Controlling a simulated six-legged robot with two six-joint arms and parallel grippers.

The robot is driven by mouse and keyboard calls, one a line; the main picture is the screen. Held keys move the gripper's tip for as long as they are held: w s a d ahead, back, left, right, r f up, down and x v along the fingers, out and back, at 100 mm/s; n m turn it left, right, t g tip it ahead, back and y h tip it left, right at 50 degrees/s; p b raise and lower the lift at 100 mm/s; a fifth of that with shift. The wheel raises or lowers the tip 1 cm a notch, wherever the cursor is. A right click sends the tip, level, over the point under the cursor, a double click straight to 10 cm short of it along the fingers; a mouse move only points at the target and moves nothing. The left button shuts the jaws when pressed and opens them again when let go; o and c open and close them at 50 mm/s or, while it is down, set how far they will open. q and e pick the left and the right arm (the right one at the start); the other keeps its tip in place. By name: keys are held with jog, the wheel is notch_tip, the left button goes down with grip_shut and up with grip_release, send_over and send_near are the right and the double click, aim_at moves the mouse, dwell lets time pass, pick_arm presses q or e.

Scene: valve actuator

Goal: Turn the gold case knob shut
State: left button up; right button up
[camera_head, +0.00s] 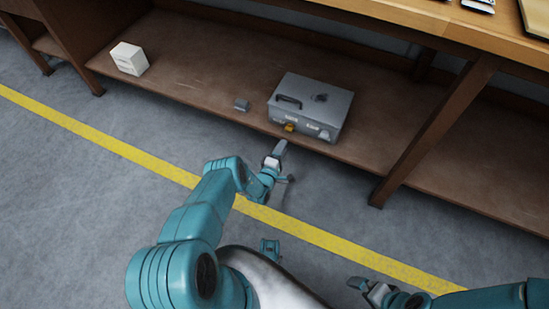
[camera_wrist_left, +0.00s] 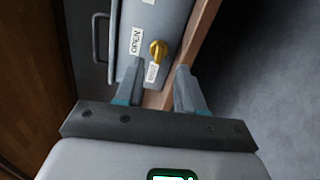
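The grey case (camera_head: 315,103) sits on the low wooden shelf, with a dark handle on its top. The gold knob (camera_head: 290,127) is on its front face. In the left wrist view the gold knob (camera_wrist_left: 157,51) shows beside a white label (camera_wrist_left: 136,41) reading OPEN. A second white label (camera_wrist_left: 152,72) lies just below it, its text too small to read surely. My left gripper (camera_head: 284,160) is open in front of the case. In the wrist view its two fingers point toward the knob, which is ahead of the gap and not held. My right gripper (camera_head: 371,289) is low at right, its opening unclear.
A slanted wooden leg (camera_head: 430,135) stands right of the case. The floor in front is clear, with a yellow stripe (camera_head: 110,146).

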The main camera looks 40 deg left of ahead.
pick_arm(q)
jog(key=p+v, duration=0.2)
jog(key=v, duration=0.6)
jog(key=shift+s, duration=0.25)
